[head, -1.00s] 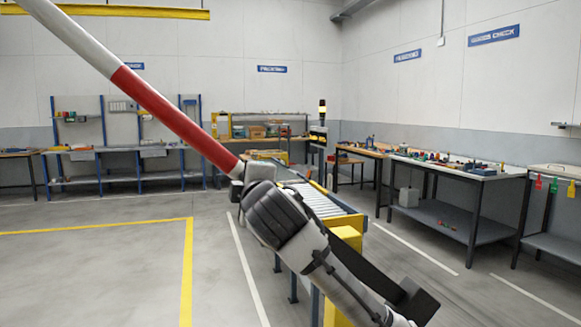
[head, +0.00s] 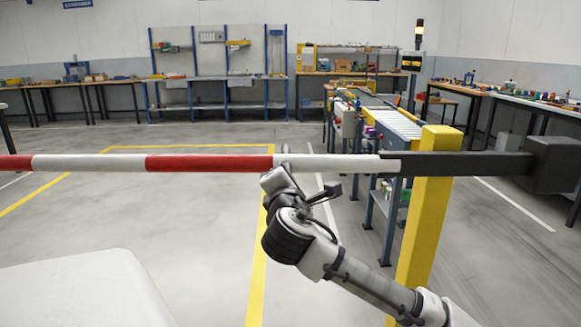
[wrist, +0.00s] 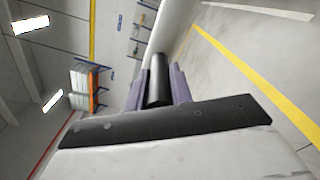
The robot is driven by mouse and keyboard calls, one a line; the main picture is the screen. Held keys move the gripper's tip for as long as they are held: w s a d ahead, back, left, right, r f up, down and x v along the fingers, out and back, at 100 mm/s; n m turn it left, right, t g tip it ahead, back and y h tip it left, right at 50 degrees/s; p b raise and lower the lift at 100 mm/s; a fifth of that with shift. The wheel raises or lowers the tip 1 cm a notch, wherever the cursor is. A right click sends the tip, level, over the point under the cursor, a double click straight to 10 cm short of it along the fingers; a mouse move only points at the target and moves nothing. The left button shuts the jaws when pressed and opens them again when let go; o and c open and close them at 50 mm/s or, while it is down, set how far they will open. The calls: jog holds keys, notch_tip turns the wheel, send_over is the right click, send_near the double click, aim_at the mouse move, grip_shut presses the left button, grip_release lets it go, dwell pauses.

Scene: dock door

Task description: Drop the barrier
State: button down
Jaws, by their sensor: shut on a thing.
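The red-and-white barrier boom (head: 95,163) lies about level across the head view. Its dark right end (head: 450,163) runs past a yellow post (head: 426,215) to a black block (head: 553,164). My gripper (head: 284,165) is at the boom, left of the post, with my arm reaching up from below. In the wrist view my gripper (wrist: 161,82) is shut on a black cylindrical handle (wrist: 158,80), with a finger on each side. The white boom (wrist: 177,28) shows just beyond it. The boom's left end is out of the head view.
A roller conveyor (head: 390,120) stands behind the post. Workbenches line the back wall, and another bench (head: 535,105) stands at the right. Yellow floor lines (head: 258,270) mark a bay.

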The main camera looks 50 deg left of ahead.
jog(key=shift+f, duration=0.45)
jog(key=shift+f, duration=0.2)
jog(key=c, duration=1.3)
grip_release()
jog(key=shift+w, duration=0.1)
jog(key=shift+o, duration=0.2)
jog(key=shift+d, duration=0.1)
jog(key=shift+s+d, duration=0.3)
jog(key=shift+s, duration=0.05)
jog(key=v, duration=1.3)
jog(key=shift+b, duration=0.3)
jog(key=shift+a, duration=0.1)
